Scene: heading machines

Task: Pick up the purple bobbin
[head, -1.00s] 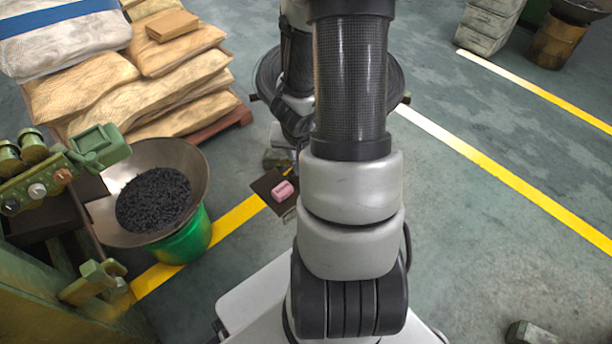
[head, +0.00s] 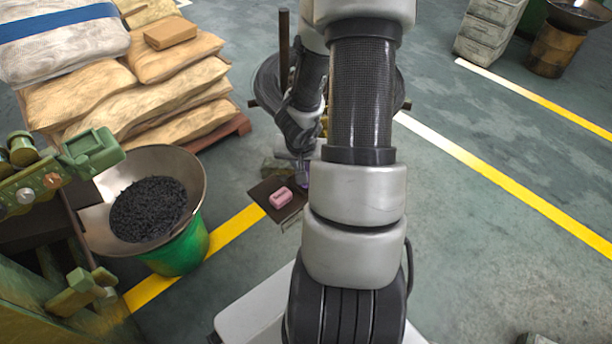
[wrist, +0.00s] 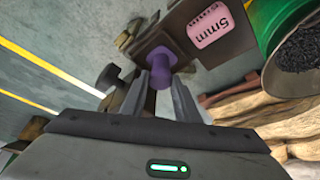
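The purple bobbin (wrist: 161,64) shows in the wrist view just ahead of and partly between my fingertips. Its flange is dark purple and its near end is narrower. My gripper (wrist: 158,82) is open, with one finger on each side of the bobbin's near end; I cannot tell whether either touches it. In the head view the bobbin (head: 303,174) is a small purple patch beside my arm, mostly hidden, and my gripper is largely covered by the wrist.
A pink cylinder marked 5mm (head: 281,197) lies on a small dark brown plate (head: 262,189) close to the bobbin. A green bucket (head: 183,250) under a wide metal bowl of black pieces stands left. Stacked sacks (head: 150,95) are behind. Open floor lies right.

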